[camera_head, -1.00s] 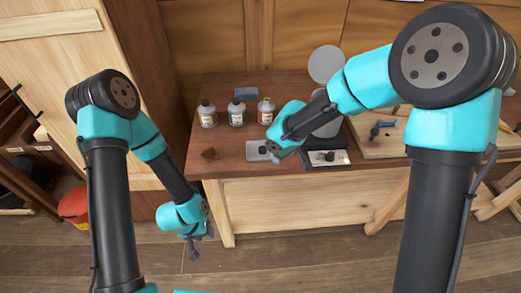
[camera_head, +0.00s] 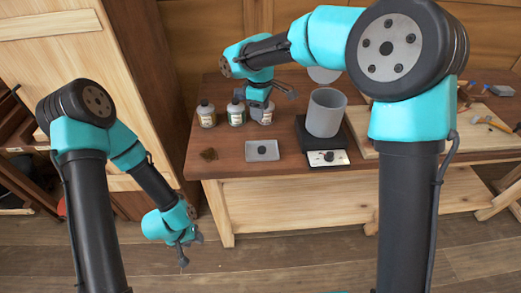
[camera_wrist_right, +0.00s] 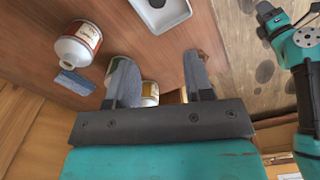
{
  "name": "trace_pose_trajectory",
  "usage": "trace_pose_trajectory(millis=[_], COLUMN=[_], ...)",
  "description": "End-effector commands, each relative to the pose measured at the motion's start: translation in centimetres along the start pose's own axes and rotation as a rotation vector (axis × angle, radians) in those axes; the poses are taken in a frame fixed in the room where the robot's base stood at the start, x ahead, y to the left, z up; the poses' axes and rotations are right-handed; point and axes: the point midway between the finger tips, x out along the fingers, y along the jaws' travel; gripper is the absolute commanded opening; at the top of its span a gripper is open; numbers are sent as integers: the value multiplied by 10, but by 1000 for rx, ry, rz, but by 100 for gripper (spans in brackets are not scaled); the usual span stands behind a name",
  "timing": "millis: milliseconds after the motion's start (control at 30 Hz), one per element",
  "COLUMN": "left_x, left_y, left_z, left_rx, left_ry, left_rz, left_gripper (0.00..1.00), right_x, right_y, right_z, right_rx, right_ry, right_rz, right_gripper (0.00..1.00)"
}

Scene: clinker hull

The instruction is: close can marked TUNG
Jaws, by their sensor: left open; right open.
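Small cans stand in a row on the bench: a left can (camera_head: 206,115), a middle can (camera_head: 236,115) and a right can (camera_head: 264,116) partly covered by my right gripper. Their lettering is too small to read, so I cannot tell which is TUNG. My right gripper (camera_head: 275,96) is open above the row's right end. In the right wrist view, a yellow-labelled can (camera_wrist_right: 150,93) shows between its open fingers (camera_wrist_right: 160,78), and a white can (camera_wrist_right: 78,44) stands to the left. A black cap (camera_head: 262,150) sits in a grey tray. My left gripper (camera_head: 183,245) hangs open before the bench.
The grey tray (camera_head: 250,156) lies in front of the cans. A grey pot (camera_head: 325,115) stands on a black scale (camera_head: 305,137) to the right. A blue-grey block (camera_wrist_right: 75,83) lies near the white can.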

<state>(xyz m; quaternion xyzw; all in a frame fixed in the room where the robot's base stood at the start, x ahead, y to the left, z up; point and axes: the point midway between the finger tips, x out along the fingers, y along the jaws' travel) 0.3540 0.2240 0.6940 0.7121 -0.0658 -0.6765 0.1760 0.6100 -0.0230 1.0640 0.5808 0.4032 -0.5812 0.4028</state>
Motion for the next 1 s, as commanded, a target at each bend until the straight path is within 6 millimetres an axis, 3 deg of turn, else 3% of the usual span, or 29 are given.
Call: trace_pose_trajectory(millis=[267,800,1000], left_x=[0,0,0], left_y=[0,0,0], left_z=[0,0,0], left_rx=[0,0,0], left_ry=[0,0,0], left_rz=[0,0,0], left_gripper=[43,43,43], right_x=[12,100,121], right_y=[0,0,1], right_z=[0,1,1], right_rx=[1,1,1], right_ry=[-2,-3,0], right_rz=[-2,-2,1], right_gripper=[47,47,47])
